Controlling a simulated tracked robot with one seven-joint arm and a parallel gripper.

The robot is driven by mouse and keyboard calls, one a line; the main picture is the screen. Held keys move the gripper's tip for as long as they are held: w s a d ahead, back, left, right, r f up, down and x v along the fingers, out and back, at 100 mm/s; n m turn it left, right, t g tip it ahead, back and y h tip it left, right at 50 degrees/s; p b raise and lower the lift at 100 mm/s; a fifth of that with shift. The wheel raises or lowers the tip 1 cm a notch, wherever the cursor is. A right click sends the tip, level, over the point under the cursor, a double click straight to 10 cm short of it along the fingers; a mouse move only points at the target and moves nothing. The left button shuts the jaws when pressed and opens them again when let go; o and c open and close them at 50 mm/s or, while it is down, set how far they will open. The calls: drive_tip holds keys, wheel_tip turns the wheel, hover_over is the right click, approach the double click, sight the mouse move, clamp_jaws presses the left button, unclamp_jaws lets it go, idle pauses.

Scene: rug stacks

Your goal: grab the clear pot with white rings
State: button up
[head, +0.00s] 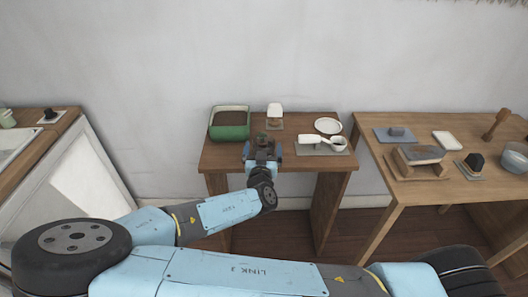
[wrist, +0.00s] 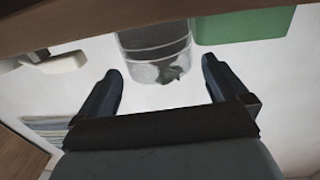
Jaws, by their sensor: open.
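The clear pot with pale rings (wrist: 152,40) shows in the wrist view, which appears upside down. It hangs from the top edge there, between and beyond my fingers, with a dark shape near its rim. My gripper (wrist: 162,72) is open, its two fingers apart with nothing between them. In the head view my gripper (head: 262,150) is at the front of the small middle table (head: 215,158). It hides that part of the tabletop, so I cannot clearly make out the pot there.
A green tray (head: 229,124) stands left of my gripper and shows close beside the pot in the wrist view (wrist: 243,24). A white-topped item (head: 274,110) stands behind. Another table (head: 430,187) stands farther right.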

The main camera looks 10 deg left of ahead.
sight(264, 143)
drive_tip(key=w, duration=0.4)
drive_tip(key=shift+w+a, duration=0.1)
drive_tip(key=shift+a, duration=0.25)
drive_tip(key=shift+c, duration=0.3)
drive_tip(key=c, duration=1.1)
